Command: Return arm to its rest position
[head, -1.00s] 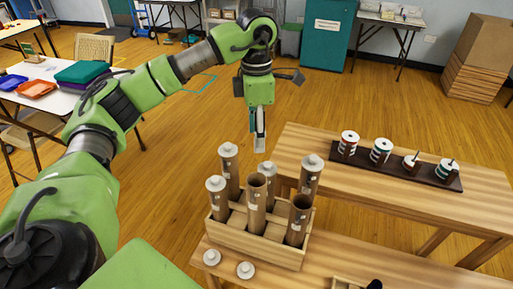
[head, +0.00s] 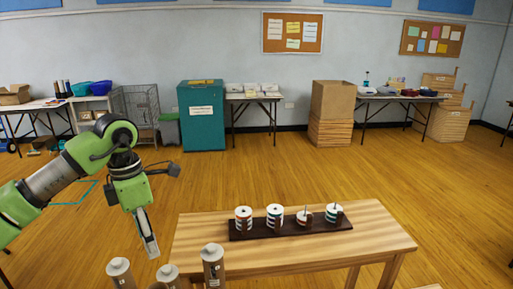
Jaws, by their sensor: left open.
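My left gripper (head: 150,250) hangs at the left on my green arm, its fingers pointing down. It is open, with nothing visible between the fingers, though they are seen nearly edge-on. It shows just above and behind a row of capped cardboard tubes (head: 212,265) at the bottom edge. The tubes' lower parts and their holder are out of frame. My right gripper is not in view.
A wooden table (head: 380,235) carries a dark rack (head: 290,229) with several thread spools, right of the gripper. Open wooden floor (head: 270,175) lies behind it. A teal cabinet (head: 203,118) and cardboard boxes (head: 333,100) stand by the back wall.

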